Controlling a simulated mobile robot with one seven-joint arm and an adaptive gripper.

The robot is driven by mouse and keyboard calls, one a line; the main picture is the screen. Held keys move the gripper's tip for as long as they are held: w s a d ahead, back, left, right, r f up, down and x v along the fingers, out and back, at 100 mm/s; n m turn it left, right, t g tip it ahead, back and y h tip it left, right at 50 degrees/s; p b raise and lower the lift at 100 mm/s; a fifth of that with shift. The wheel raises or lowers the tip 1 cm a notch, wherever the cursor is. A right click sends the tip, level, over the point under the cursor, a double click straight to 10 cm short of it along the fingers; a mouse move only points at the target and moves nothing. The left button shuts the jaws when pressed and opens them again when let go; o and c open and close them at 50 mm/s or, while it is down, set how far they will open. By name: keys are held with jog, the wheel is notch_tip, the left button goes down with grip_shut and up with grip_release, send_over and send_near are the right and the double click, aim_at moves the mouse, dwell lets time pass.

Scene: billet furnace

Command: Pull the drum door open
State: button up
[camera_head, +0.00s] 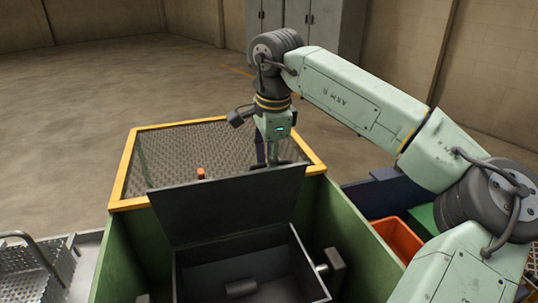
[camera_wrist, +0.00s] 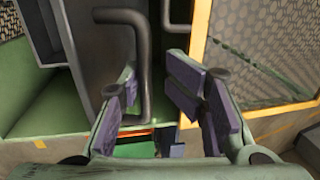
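The drum door (camera_head: 225,205) is a dark flat panel, tilted up at the back of the dark drum (camera_head: 310,265), whose inside shows in the head view. In the wrist view the door (camera_wrist: 95,60) is at the left, with a dark bent bar handle (camera_wrist: 143,70) on it. My gripper (camera_head: 272,160) is at the door's upper right edge, its fingertips partly hidden there. In the wrist view my gripper (camera_wrist: 153,82) is open, with the handle between its fingers, nearer the left one. A gap shows between the handle and the right finger.
A green housing (camera_head: 340,215) surrounds the drum. A yellow-framed mesh guard (camera_head: 160,150) stands behind it. An orange bin (camera_head: 398,238) is at the right, and a metal step with a rail (camera_head: 30,260) at the left. The floor beyond is clear.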

notch_tip(320, 180, up, 12)
jog(key=s+d, duration=0.1)
jog(key=s, duration=0.1)
jog(key=shift+s+r, duration=0.2)
jog(key=shift+r, duration=0.05)
dwell(0.4)
